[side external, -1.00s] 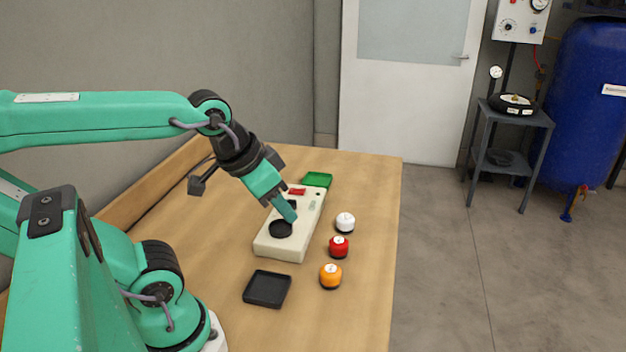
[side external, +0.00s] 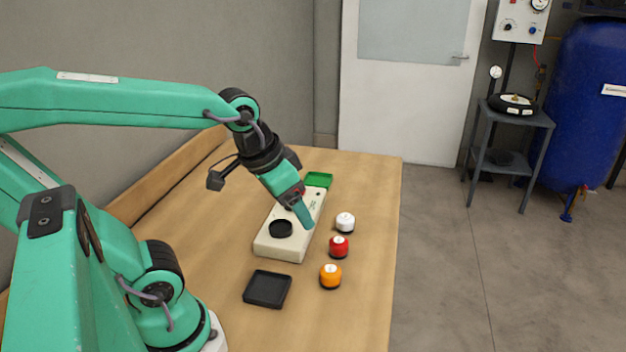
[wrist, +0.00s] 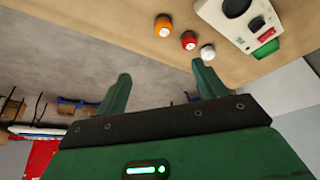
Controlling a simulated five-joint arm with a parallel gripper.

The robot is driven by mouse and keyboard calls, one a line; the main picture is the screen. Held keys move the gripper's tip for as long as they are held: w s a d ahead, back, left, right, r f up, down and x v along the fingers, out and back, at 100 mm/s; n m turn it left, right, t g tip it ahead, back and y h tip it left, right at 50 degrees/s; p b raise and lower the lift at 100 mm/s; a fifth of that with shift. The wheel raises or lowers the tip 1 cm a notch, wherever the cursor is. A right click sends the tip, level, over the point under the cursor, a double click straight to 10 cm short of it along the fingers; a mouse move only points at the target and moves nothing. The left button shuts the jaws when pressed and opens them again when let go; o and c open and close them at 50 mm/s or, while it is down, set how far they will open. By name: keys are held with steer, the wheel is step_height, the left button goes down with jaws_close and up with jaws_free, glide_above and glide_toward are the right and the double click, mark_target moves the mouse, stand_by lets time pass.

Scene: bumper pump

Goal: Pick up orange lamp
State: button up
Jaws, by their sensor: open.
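The orange lamp (side external: 330,276) stands upright on the table near its right edge, the nearest of three small lamps in a row in the side view. It also shows at the top of the wrist view (wrist: 163,22). My gripper (side external: 308,222) is in the air over the right side of the cream box, beyond and to the left of the orange lamp and apart from it. In the wrist view its two green fingers (wrist: 160,84) are spread with nothing between them.
A red lamp (side external: 339,247) and a white lamp (side external: 345,222) stand behind the orange one. The cream box (side external: 276,246) has a round black recess. A black tray (side external: 267,289) lies left of the orange lamp, and a green tray (side external: 319,180) is at the back. The table's right edge is close.

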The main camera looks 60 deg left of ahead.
steer(key=w+f+g, duration=0.2)
steer(key=w+f, duration=0.3)
steer(key=w, duration=0.1)
steer(key=g, duration=0.2)
glide_above(332, 268)
step_height(332, 268, down, 8)
steer(key=shift+r, duration=0.1)
steer(key=shift+w+a+f+g, duration=0.1)
steer(key=shift+f+g, duration=0.2)
steer(key=shift+f, duration=0.05)
steer(key=shift+f, duration=1.3)
steer(key=shift+f, duration=2.6)
steer(key=shift+c, duration=0.2)
steer(key=c, duration=1.1)
